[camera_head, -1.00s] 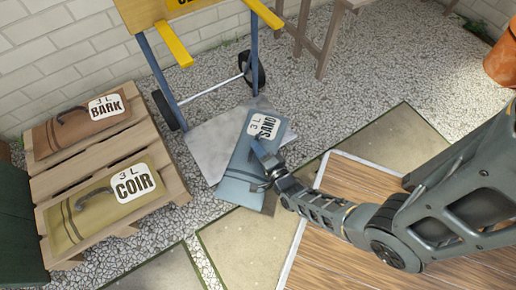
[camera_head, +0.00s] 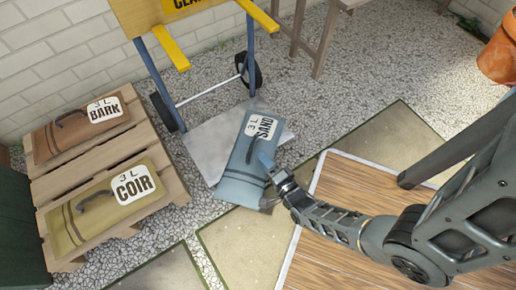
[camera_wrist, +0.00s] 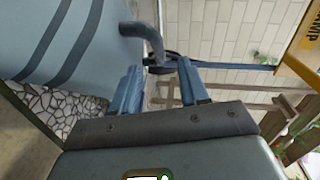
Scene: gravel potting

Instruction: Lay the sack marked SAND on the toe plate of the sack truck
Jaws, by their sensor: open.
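The blue-grey sack marked SAND (camera_head: 238,178) lies on the grey toe plate (camera_head: 206,146) of the sack truck (camera_head: 159,75). It lies aslant across the right part of the plate, and its lower end reaches past the plate's front edge. In the wrist view the striped sack (camera_wrist: 60,40) fills the upper left, with its dark handle (camera_wrist: 146,38) just beyond the fingers. My gripper (camera_head: 266,161) is at the sack's right side. In the wrist view my gripper (camera_wrist: 160,85) is open, with nothing between its fingers. The arm hides part of the sack's right edge.
A wooden pallet (camera_head: 165,185) at the left bears the BARK sack (camera_head: 70,138) and the COIR sack (camera_head: 85,215). A wooden bench (camera_head: 322,45) stands behind, a terracotta pot (camera_head: 498,58) at the far right.

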